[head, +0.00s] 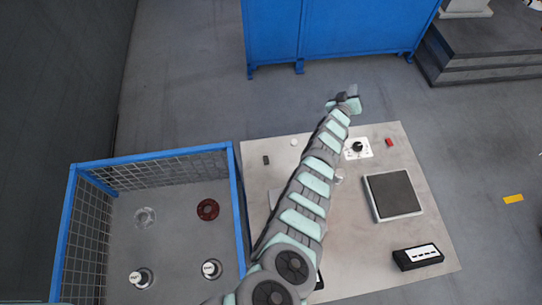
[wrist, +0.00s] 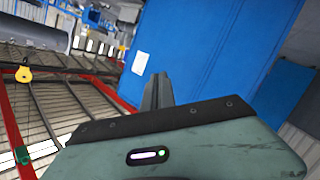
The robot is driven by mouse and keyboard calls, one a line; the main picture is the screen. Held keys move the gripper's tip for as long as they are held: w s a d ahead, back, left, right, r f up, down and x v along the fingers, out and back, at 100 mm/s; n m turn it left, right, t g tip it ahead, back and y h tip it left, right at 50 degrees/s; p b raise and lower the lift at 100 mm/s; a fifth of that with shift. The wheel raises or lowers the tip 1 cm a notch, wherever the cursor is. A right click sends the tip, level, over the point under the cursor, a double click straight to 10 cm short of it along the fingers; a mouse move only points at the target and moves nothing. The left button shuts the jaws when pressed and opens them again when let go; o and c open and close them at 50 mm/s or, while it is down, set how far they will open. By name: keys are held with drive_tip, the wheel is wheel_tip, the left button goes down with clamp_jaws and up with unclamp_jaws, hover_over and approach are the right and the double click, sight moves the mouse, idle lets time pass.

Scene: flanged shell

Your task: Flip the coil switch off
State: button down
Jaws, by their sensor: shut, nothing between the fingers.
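My gripper (head: 346,98) is at the far end of my outstretched arm, beyond the back edge of the table in the head view. In the wrist view the fingers (wrist: 160,90) are together with nothing between them, pointing towards a blue panel. I cannot tell for certain which part is the coil switch. Candidates on the table are a black box with a white row of keys (head: 417,256), a black knob on a white plate (head: 357,148), a small red piece (head: 389,142) and a small dark block (head: 266,160). None is touched by the gripper.
The pale table (head: 345,270) also bears a dark square pad (head: 393,193). My arm hides its middle. A blue-framed mesh bin (head: 150,158) with several round items adjoins on the left. A blue cabinet (head: 335,30) stands at the back, with open floor between.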

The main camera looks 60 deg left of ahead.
drive_tip(key=s+a+f+n+g+h+b, duration=0.1)
drive_tip(key=s+a+f+n+g, duration=0.1)
drive_tip(key=s+a+n+g, duration=0.25)
drive_tip(key=s+a+f+n+g+b, duration=0.1)
drive_tip(key=s+a+f+n+g, duration=0.15)
drive_tip(key=s+a, duration=0.4)
drive_tip(key=s+a+f+n+g+h+b, duration=0.1)
drive_tip(key=s+a+f+n+g+b, duration=0.2)
drive_tip(key=s, duration=0.5)
drive_tip(key=s+d+n+g+h+b, duration=0.1)
drive_tip(key=s+d+n+g+h, duration=0.1)
drive_tip(key=s+d+n+h, duration=0.5)
drive_tip(key=s+d+n, duration=0.1)
drive_tip(key=s+d, duration=0.5)
drive_tip(key=s, duration=0.2)
drive_tip(key=shift+f+g+b, duration=0.25)
drive_tip(key=shift+g+b, duration=0.05)
drive_tip(key=shift+b, duration=0.05)
drive_tip(key=shift+s+d+r+p, duration=0.25)
drive_tip(key=shift+d+p, duration=0.2)
drive_tip(key=shift+p, duration=0.75)
drive_tip(key=shift+d+p, duration=0.3)
drive_tip(key=shift+p, duration=0.2)
wheel_tip(320, 180, up, 14)
drive_tip(key=d+p, duration=0.2)
drive_tip(key=p, duration=0.8)
drive_tip(key=shift+s+d+f+p, duration=0.15)
drive_tip(key=shift+s+p, duration=0.2)
drive_tip(key=shift+s, duration=0.05)
